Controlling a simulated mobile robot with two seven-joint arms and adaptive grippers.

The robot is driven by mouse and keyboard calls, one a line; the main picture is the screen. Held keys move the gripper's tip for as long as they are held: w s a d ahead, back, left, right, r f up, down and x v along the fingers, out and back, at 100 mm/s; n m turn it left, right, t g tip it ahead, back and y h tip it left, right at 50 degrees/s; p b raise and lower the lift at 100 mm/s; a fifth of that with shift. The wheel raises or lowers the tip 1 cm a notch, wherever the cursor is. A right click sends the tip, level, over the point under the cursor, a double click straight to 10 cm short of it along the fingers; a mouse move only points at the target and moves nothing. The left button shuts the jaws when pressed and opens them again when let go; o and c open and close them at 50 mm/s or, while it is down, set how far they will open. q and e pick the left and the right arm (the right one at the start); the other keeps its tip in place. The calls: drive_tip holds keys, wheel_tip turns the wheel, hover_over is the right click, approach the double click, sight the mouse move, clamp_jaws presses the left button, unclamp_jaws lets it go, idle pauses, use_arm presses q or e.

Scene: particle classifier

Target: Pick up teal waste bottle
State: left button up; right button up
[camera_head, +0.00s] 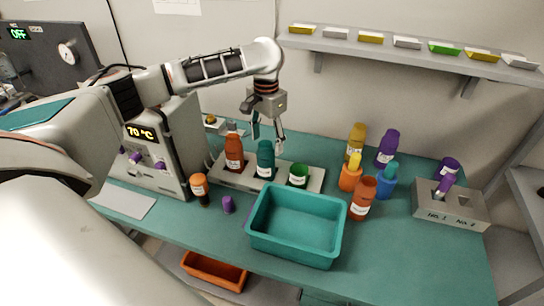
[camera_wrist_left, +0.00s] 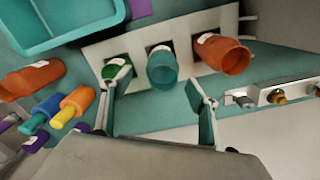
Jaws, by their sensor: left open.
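The teal waste bottle (camera_head: 265,160) stands upright in the middle of a white rack, between an orange-brown bottle (camera_head: 234,153) and a green short container (camera_head: 298,175). My left gripper (camera_head: 267,139) is open above and just behind the teal bottle in the head view. In the left wrist view the teal bottle (camera_wrist_left: 162,69) shows its open top beyond and between the spread fingers of my left gripper (camera_wrist_left: 160,103). Nothing is between the fingertips. The green container (camera_wrist_left: 117,70) is close to one finger. My right gripper is not in view.
A teal tray (camera_head: 296,258) sits in front of the rack (camera_head: 318,180). Several bottles, including a yellow one (camera_head: 356,140) and a red-brown one (camera_head: 362,197), stand to the right. A heater reading 70 °C (camera_head: 160,160) is left. A shelf (camera_head: 400,54) hangs behind.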

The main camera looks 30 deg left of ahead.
sight(266, 156)
use_arm(q)
drive_tip(key=f, duration=0.2)
drive_tip(key=shift+s+f, duration=0.2)
drive_tip(key=shift+f, duration=0.15)
drive_tip(key=shift+w+a+f, duration=0.1)
drive_tip(key=shift+f, duration=1.1)
drive_tip(key=shift+w+a+f, duration=0.1)
drive_tip(key=shift+f, duration=1.05)
drive_tip(key=c, duration=1.5)
